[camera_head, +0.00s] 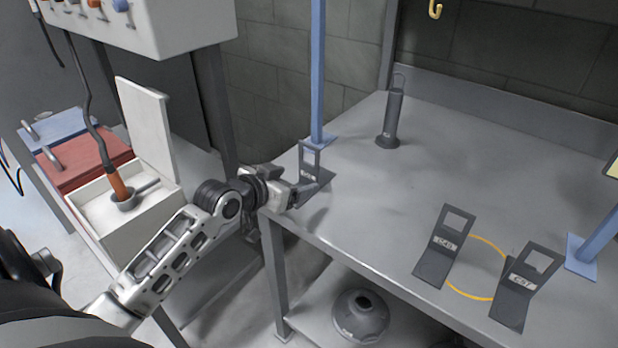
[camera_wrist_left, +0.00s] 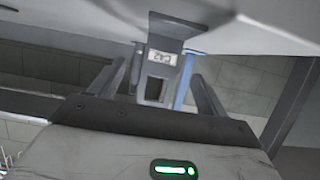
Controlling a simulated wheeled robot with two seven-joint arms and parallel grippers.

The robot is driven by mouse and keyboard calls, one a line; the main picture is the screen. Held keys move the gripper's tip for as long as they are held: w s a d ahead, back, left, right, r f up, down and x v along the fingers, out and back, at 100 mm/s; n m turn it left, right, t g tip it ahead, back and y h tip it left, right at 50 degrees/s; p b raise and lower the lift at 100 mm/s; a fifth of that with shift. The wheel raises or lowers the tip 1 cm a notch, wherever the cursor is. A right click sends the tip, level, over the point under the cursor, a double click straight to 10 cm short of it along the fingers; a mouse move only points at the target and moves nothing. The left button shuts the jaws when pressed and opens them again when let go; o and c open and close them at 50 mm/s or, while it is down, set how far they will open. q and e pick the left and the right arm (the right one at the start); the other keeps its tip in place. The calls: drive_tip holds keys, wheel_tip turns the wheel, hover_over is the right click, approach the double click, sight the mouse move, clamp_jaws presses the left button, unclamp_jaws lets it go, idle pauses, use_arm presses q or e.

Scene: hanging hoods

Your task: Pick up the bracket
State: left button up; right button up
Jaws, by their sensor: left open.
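Three dark, bent brackets with a window and a pale label stand on the grey table. One bracket (camera_head: 310,155) is at the table's left corner, beside my left gripper (camera_head: 303,187). The gripper is open. In the left wrist view, that bracket's labelled plate (camera_wrist_left: 162,58) shows between the two spread fingers, with a gap at each side. The gripper partly hides its lower part in the head view. The other two brackets, a middle one (camera_head: 446,243) and a right one (camera_head: 524,284), stand towards the front right. My right gripper is not in view.
A blue post (camera_head: 318,70) rises just behind the left bracket. A dark cylinder (camera_head: 392,115) stands at the back of the table (camera_head: 330,215). A yellow ring (camera_head: 478,238) lies between the other brackets. A white open box (camera_head: 130,225) is left of my arm.

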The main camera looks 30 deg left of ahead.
sight(308, 176)
use_arm(q)
drive_tip(key=x, duration=0.7)
drive_tip(key=shift+w+a+f, duration=0.15)
drive_tip(key=shift+a+f, duration=0.1)
drive_tip(key=shift+f, duration=0.15)
drive_tip(key=c, duration=1)
drive_tip(key=shift+r, duration=0.15)
drive_tip(key=c, duration=0.4)
drive_tip(key=shift+c, duration=0.2)
